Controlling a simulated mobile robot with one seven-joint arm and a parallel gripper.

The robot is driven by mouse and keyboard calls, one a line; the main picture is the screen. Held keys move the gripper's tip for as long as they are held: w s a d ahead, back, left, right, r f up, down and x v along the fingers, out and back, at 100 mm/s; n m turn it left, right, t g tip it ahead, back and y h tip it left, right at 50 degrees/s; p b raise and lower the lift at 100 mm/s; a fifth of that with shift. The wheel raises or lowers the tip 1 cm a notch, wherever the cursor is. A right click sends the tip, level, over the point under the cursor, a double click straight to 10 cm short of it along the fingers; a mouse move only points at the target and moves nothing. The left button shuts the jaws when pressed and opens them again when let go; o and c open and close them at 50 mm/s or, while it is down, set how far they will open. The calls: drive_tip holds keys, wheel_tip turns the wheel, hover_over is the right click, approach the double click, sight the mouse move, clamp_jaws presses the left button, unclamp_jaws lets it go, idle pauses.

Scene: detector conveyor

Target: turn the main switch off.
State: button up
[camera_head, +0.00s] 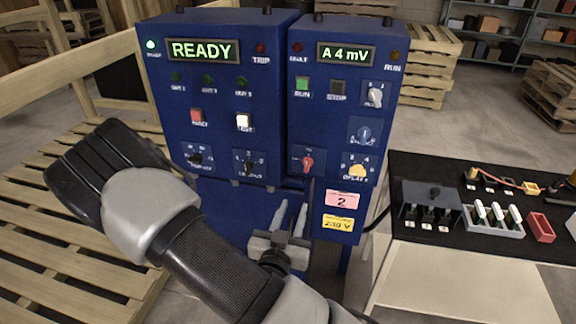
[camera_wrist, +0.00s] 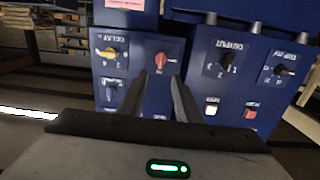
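A red rotary knob (camera_head: 307,161), taken to be the main switch, sits low on the left of the right-hand blue panel (camera_head: 336,120). Its label is too small to read, and its pointer is slightly tilted from upright. It also shows in the wrist view (camera_wrist: 160,61), where the panel appears upside down. My gripper (camera_head: 291,212) is below the knob in the head view, with its fingers pointing up toward the panel. In the wrist view, the fingers (camera_wrist: 159,80) are apart and empty, with the knob just beyond their tips. I see no contact.
Close around are a yellow knob (camera_head: 357,171), a blue knob (camera_head: 364,133) and a black knob (camera_head: 248,168). The left panel (camera_head: 222,90) shows a green READY display (camera_head: 202,50). A table (camera_head: 470,270) with parts stands right; wooden slats (camera_head: 60,240) lie left.

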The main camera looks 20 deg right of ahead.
drive_tip(key=b, duration=1.3)
approach(306, 166)
drive_tip(key=f, duration=0.1)
drive_tip(key=shift+t, duration=0.4)
drive_tip(key=x, duration=0.9)
drive_tip(key=shift+s+d+r+p, duration=0.1)
drive_tip(key=shift+d+r+p, duration=0.1)
drive_tip(key=shift+p, duration=0.1)
drive_tip(key=shift+a, duration=0.1)
drive_tip(key=c, duration=0.7)
drive_tip(key=shift+o, duration=0.2)
drive_tip(key=shift+n, duration=0.3)
